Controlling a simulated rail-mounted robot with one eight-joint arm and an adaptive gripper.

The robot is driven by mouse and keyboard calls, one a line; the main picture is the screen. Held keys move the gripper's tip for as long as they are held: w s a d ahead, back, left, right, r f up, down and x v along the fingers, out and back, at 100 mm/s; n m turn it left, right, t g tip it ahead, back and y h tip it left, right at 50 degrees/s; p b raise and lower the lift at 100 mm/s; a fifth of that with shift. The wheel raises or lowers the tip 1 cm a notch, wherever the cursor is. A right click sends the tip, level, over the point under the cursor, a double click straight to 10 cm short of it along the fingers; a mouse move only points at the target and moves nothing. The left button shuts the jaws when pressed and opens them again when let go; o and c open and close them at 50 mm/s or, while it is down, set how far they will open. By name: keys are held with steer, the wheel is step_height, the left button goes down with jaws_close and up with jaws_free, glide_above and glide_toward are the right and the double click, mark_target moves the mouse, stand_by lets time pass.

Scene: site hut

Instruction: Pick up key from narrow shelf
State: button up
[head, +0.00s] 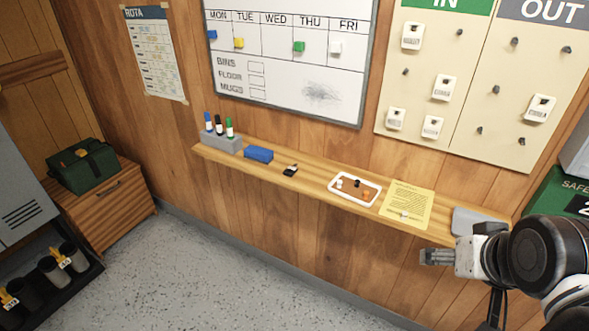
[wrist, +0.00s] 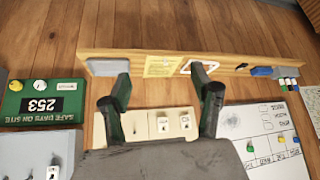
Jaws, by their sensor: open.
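A small black key (head: 290,170) lies on the narrow wooden shelf (head: 320,199), between the blue eraser and the white tray. Its fine shape is too small to make out. In the wrist view it seems to be the small dark thing (wrist: 242,66) on the shelf, right of the tray. My gripper (head: 436,257) is at the right end of the shelf, in front of it and well apart from the key. In the wrist view my gripper (wrist: 160,76) has its two fingers spread, with nothing between them.
The shelf also holds a marker holder (head: 222,141), a blue eraser (head: 258,154), a white-rimmed tray (head: 340,194) with small items, a yellow note (head: 407,205) and a grey item (head: 475,220). A whiteboard (head: 318,90) and a tag board (head: 415,75) hang above. The space before the shelf is clear.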

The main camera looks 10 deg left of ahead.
stand_by(0.4)
steer(key=shift+c, duration=1.2)
